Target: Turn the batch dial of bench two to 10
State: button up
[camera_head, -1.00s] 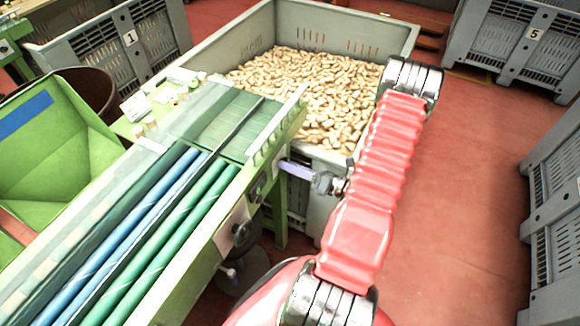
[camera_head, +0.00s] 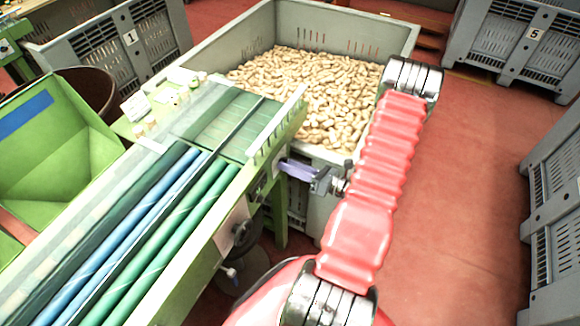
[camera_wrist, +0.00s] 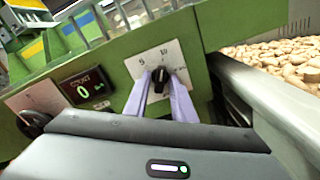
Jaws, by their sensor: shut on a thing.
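In the wrist view the batch dial (camera_wrist: 159,80) is a small black knob on a white plate (camera_wrist: 173,60) with marks that read 5 and, it seems, 10. My gripper (camera_wrist: 159,88) has its two pale purple fingers on either side of the knob, shut on it. The knob's pointer is too small and too covered to read surely. The plate sits on the green panel of the bench (camera_wrist: 120,48). In the head view my gripper (camera_head: 297,170) reaches the bench's side (camera_head: 205,262) from the right, and the dial itself is hidden.
A count display (camera_wrist: 86,86) reads 0 left of the dial. A larger black knob (camera_wrist: 32,122) is further left. Red floor (camera_head: 450,190) is clear right of my arm.

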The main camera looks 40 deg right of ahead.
jog(key=o, duration=0.7)
jog(key=shift+d, duration=0.1)
jog(key=shift+o, duration=0.2)
jog(key=v, duration=1.3)
jog(key=shift+s, duration=0.4)
